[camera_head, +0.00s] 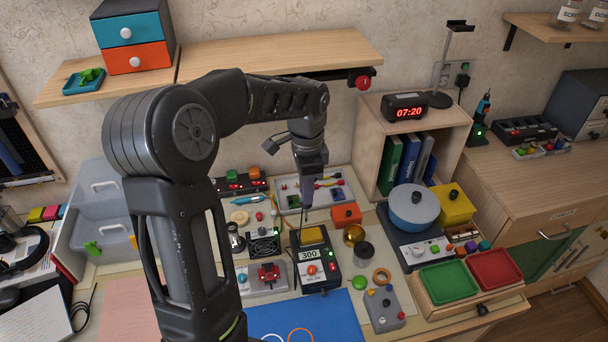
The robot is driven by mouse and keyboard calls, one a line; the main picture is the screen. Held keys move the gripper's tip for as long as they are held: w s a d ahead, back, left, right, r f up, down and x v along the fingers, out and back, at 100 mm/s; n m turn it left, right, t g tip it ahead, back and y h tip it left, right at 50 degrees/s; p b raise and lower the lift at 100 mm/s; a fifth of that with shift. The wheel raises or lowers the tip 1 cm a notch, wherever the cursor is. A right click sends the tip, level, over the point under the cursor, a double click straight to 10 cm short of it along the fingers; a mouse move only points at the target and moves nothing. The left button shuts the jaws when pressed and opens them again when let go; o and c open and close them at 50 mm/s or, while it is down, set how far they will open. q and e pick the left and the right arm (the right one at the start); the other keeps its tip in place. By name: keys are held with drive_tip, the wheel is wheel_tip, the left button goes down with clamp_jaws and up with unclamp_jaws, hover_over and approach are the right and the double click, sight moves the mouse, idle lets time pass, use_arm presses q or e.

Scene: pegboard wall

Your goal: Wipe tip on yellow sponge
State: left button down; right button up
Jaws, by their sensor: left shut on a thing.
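The yellow sponge (312,236) sits in the top of a dark soldering station (316,270) whose display reads 300. My left gripper (309,178) points down above and behind the station. It is shut on a slim dark soldering iron (306,196), held roughly upright. The iron's thin tip points down near the sponge's left edge; whether it touches the sponge I cannot tell. The gripper's fingers are small and partly hidden. My right gripper is not in view.
A small fan (264,246) and a red part on a grey base (268,273) stand left of the station. An orange box (346,215) and a brass ball (353,234) are to its right. A blue mat (310,318) lies in front.

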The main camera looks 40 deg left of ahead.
use_arm(q)
drive_tip(key=shift+s+a+r, duration=0.1)
drive_tip(key=shift+a, duration=0.05)
drive_tip(key=shift+f+b, duration=1.25)
drive_tip(key=shift+f, duration=0.35)
drive_tip(key=shift+f+b, duration=0.6)
drive_tip(key=shift+f, duration=0.25)
drive_tip(key=shift+f+b, duration=0.3)
drive_tip(key=shift+f, duration=0.25)
idle(0.9)
drive_tip(key=shift+w+d, duration=0.3)
drive_tip(key=shift+w, duration=0.05)
drive_tip(key=shift+w, duration=0.1)
idle(0.5)
drive_tip(key=shift+w+d, duration=0.25)
